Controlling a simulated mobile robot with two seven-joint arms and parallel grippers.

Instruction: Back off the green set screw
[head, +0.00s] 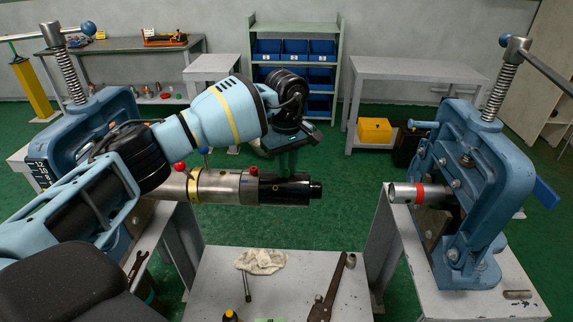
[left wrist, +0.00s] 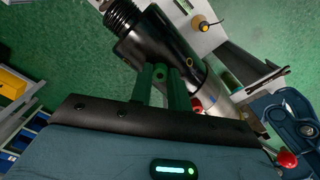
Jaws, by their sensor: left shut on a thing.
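A steel pipe with a yellow band (head: 222,187) lies level in the left blue vise (head: 88,125). A black coupling (head: 298,190) is on its right end; it also shows in the left wrist view (left wrist: 155,40). My left gripper (head: 288,165) points down on top of the coupling. In the left wrist view its two dark green fingers (left wrist: 160,84) are closed around the small green set screw (left wrist: 160,72) at the coupling's side. In the head view the screw is hidden by the fingers. My right gripper is not in view.
A right blue vise (head: 485,165) holds a short red-banded pipe (head: 418,194), with a gap between it and the coupling. A low grey table (head: 215,285) below carries a rag (head: 262,260) and a wrench (head: 330,288). A red knob (head: 180,167) stands near the left vise.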

